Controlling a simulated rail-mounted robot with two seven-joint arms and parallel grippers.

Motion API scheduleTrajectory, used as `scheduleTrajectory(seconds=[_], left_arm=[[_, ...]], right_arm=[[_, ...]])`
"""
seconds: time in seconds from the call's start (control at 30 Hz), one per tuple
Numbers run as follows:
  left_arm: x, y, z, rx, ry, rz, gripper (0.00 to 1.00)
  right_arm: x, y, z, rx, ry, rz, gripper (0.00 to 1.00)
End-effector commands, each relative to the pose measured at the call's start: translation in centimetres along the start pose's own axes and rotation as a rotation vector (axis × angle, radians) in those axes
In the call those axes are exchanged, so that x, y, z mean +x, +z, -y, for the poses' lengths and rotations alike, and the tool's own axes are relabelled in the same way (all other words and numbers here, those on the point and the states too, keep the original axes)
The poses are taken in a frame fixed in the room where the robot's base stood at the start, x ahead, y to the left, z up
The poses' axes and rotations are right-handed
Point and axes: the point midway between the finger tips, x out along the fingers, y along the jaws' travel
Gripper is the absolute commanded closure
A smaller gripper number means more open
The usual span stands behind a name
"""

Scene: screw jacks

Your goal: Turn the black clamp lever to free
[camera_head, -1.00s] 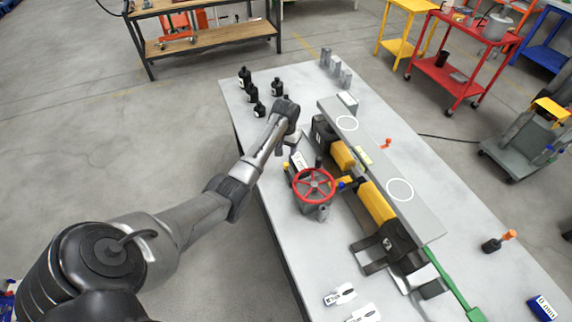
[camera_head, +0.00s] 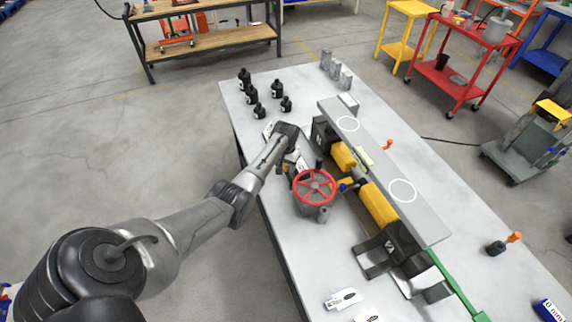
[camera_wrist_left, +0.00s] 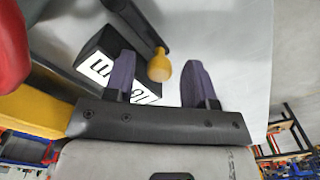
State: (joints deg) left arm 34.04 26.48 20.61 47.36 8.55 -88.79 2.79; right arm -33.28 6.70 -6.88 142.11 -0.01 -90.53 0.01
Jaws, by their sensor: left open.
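The black clamp lever (camera_wrist_left: 137,25) has a yellow knob (camera_wrist_left: 160,68) at its end. In the left wrist view, the knob lies between the two purple fingertips of my left gripper (camera_wrist_left: 160,85). The fingers are spread, with a visible gap between the knob and the right finger. In the head view, my left gripper (camera_head: 292,158) is over the table beside the red handwheel (camera_head: 315,174); my wrist largely hides the lever there. My right gripper is not in view.
A black block with a white label (camera_wrist_left: 98,64) sits close beside the left finger. A long grey beam (camera_head: 380,170) with yellow cylinders runs along the table. Several black bottles (camera_head: 250,95) stand at the far left; white tags (camera_head: 343,298) lie at the front.

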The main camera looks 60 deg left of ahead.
Motion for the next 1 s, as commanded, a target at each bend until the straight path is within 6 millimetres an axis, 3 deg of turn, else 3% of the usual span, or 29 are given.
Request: scheduleTrajectory(seconds=[0.57, 1.0], left_arm=[[-0.03, -0.01, 0.01, 0.0, 0.0, 0.0, 1.0], [-0.23, -0.07, -0.82, -0.024, 0.001, 0.0, 1.0]], right_arm=[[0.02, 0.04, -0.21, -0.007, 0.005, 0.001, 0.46], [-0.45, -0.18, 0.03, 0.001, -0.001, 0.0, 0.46]])
